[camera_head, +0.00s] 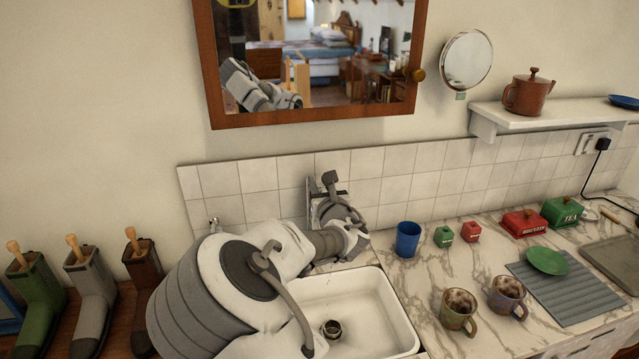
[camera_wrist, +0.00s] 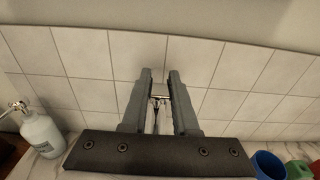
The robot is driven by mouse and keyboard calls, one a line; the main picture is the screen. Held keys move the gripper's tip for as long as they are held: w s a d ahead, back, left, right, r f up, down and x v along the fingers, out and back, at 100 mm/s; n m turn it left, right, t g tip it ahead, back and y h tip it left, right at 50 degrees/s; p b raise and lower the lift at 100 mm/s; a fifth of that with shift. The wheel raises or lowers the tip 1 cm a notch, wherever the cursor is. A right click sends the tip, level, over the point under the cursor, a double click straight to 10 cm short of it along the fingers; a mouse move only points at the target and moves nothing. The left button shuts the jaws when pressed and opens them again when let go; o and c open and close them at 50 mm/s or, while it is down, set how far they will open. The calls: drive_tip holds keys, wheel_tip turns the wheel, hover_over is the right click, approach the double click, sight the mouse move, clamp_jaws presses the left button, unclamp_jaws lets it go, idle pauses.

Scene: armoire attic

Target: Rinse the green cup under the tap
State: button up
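My gripper (camera_head: 330,182) is at the wall behind the sink, in the middle of the head view. In the wrist view my gripper (camera_wrist: 160,75) has its two grey fingers parted by a narrow gap, pointing at the tiles. A thin, shiny metal part, likely of the tap (camera_wrist: 159,96), shows in the gap; I cannot tell whether the fingers touch it. In the head view my arm hides most of the tap area. A mug with a greenish, mottled side, probably the green cup (camera_head: 457,311), stands upright on the counter right of the sink, apart from my gripper.
The white sink (camera_head: 385,308) has a dark drain (camera_head: 332,329). A purplish mug (camera_head: 508,297), a blue cup (camera_head: 408,240), small tins and a green plate (camera_head: 547,260) on a grey mat stand right. A soap bottle (camera_wrist: 40,132) is left. A mirror hangs above.

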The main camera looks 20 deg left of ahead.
drive_tip(key=o, duration=0.4)
drive_tip(key=shift+s, duration=0.1)
drive_tip(key=v, duration=1.7)
drive_tip(key=shift+d+b, duration=0.2)
drive_tip(key=shift+b, duration=0.1)
